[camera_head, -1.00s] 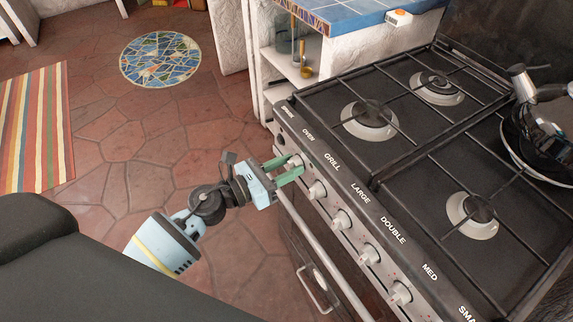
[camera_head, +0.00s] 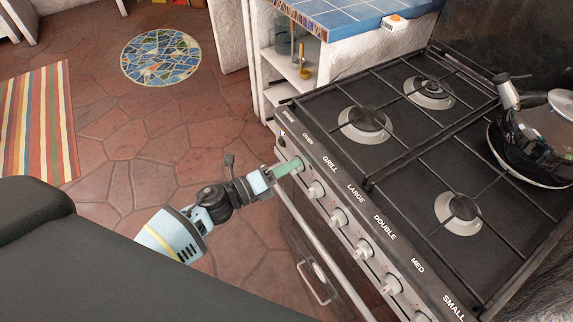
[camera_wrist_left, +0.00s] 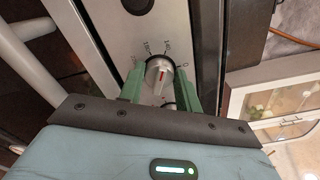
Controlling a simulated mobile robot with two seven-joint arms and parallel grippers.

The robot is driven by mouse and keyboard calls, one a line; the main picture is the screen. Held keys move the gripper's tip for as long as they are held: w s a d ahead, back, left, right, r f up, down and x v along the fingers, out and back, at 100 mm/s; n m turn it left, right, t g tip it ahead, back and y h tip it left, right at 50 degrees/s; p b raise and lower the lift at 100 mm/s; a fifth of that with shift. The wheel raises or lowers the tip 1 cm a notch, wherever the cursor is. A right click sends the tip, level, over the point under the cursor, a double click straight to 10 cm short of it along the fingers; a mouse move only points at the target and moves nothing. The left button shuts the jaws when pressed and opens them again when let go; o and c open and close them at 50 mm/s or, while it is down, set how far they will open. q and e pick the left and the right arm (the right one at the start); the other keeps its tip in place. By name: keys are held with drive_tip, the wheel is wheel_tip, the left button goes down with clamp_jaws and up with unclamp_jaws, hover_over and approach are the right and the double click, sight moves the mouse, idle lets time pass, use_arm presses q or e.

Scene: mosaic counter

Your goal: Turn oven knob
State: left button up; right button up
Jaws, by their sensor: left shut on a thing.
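The oven knob (camera_wrist_left: 160,76) is a round grey-white knob with a red pointer line, seen in the left wrist view against a dial with printed marks. It is the first large knob in the row on the stove's front panel, beside the word OVEN. My left gripper (camera_head: 296,165) has its green fingers shut on it, one finger on each side. In the head view the fingers hide most of this knob. My right gripper is not in view.
More knobs, such as the grill knob (camera_head: 316,190), run down the front panel close to my left gripper. An oven handle bar (camera_head: 322,240) runs below them. A dark pan (camera_head: 520,155) sits on the stove at the right. Open tiled floor (camera_head: 120,140) lies left of the stove.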

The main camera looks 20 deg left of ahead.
use_arm(q)
drive_tip(key=shift+f+n+p, duration=0.15)
drive_tip(key=shift+n+p, duration=1)
drive_tip(key=shift+n, duration=2.45)
drive_tip(key=o, duration=0.9)
drive_tip(key=shift+o, duration=0.2)
drive_tip(key=v, duration=0.8)
